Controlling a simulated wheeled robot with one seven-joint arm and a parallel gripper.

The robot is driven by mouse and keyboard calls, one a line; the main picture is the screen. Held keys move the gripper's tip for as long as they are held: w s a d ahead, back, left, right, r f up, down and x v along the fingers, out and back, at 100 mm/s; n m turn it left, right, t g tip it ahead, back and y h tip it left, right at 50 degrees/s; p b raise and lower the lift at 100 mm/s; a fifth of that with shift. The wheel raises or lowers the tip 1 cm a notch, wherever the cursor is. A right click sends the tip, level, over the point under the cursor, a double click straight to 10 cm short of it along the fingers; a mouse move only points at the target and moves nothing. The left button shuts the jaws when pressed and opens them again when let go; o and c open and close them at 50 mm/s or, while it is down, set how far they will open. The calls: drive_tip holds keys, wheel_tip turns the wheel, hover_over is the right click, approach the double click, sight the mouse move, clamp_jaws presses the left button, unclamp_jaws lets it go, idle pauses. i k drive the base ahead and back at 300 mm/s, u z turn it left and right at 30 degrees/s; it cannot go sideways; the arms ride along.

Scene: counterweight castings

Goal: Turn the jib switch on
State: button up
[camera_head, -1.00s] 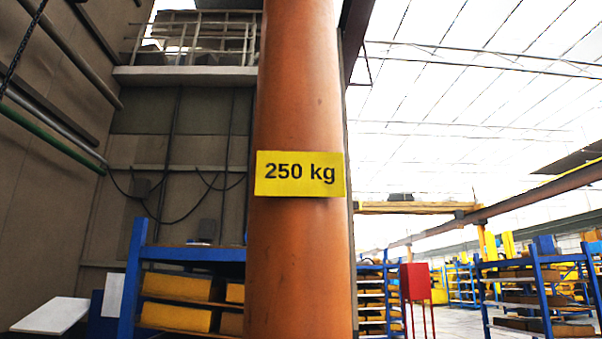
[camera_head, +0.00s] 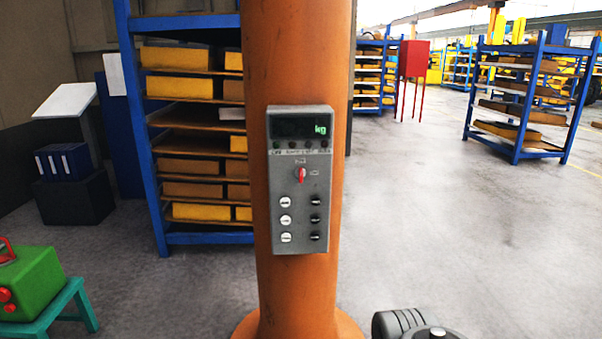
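A grey control box (camera_head: 301,240) is mounted on the front of a thick orange column (camera_head: 297,60), near the middle of the head view. It has a dark display (camera_head: 301,128) at the top, showing green "kg" letters. Below the display is a red rotary switch (camera_head: 301,175) with small white markings around it. Its handle looks roughly upright; I cannot read which setting it points to. Under it are several white buttons on the left and black buttons on the right.
A blue rack (camera_head: 150,150) with yellow and brown blocks stands behind the column. A green box (camera_head: 28,283) sits on a teal stool (camera_head: 62,305) at lower left. Grey floor (camera_head: 450,220) is open to the right.

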sight(300, 172)
drive_tip(key=k, duration=0.35)
drive_tip(key=u, duration=0.85)
drive_tip(key=i, duration=0.75)
drive_tip(key=u, duration=0.8)
